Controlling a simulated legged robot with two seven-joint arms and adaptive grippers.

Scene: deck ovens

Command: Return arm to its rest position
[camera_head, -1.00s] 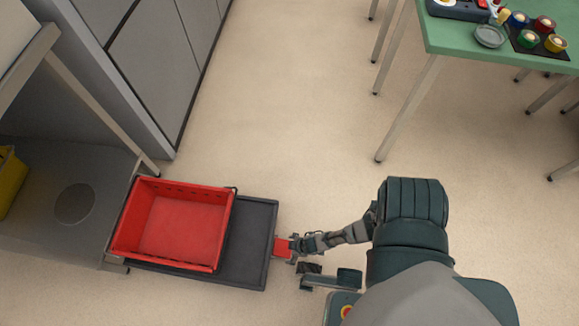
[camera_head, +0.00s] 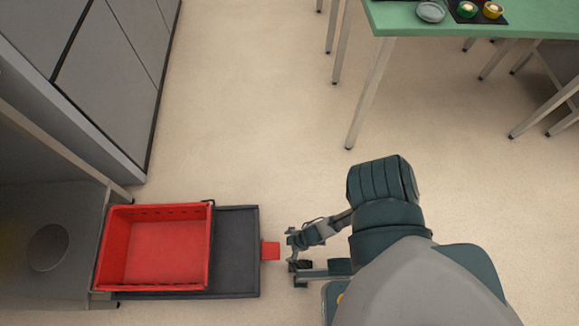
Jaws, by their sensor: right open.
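My right gripper (camera_head: 289,241) is open and empty in the head view, low and left of my shoulder. It is just right of a red tab (camera_head: 270,251), with a small gap between them. The red tab sticks out from the right edge of a dark flat tray (camera_head: 236,250). My arm is bent and runs from the gripper up to the right to my dark green shoulder. My left gripper is not seen.
A red crate (camera_head: 208,245) sits on the left part of the dark tray, beside a grey metal stand (camera_head: 30,205). Grey cabinets (camera_head: 110,75) stand at upper left. The floor between is clear.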

